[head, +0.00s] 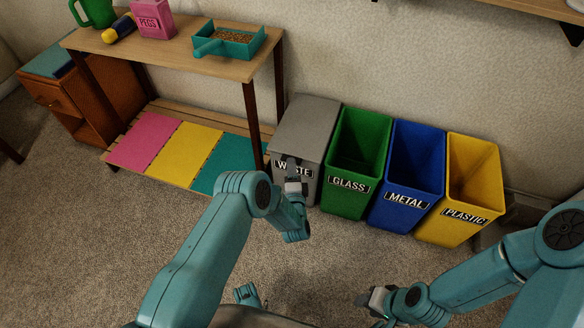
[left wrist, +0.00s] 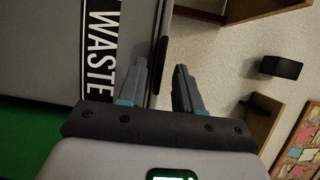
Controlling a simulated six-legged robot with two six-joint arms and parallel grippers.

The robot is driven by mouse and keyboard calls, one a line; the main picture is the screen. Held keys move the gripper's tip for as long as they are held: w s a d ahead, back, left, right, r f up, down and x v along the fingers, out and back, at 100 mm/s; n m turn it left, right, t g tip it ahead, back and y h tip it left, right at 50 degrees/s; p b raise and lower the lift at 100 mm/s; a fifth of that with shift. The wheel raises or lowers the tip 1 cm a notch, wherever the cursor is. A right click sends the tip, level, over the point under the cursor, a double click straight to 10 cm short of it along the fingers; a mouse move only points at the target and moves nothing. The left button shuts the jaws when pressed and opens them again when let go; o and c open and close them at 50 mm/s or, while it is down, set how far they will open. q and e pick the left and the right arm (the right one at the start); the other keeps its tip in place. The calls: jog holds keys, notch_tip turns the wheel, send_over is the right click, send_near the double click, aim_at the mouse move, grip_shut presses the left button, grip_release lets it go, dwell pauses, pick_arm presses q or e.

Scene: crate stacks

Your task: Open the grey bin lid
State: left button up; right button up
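The grey bin (head: 308,180) labelled WASTE stands at the left end of the bin row, its flat grey lid (head: 306,122) down. My left gripper (head: 291,168) is at the upper front of this bin, partly over the label. In the left wrist view the fingers (left wrist: 160,82) are apart, one in front of the bin's face and one past the lid's front edge. The dark lid edge (left wrist: 161,62) shows between them; contact cannot be told. My right gripper (head: 368,298) is low over the carpet at the right, away from the bins; its fingers are too small to judge.
Open green GLASS (head: 350,185), blue METAL (head: 405,197) and yellow PLASTIC (head: 462,211) bins stand close to the right. A wooden table (head: 180,62) with a teal tray (head: 228,52) and a pink PEGS box (head: 153,30) is close left. Carpet in front is clear.

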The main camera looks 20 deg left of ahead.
pick_arm(q)
jog(key=shift+x, duration=1.1)
jog(key=shift+d, duration=0.1)
jog(key=shift+c, duration=0.3)
grip_shut()
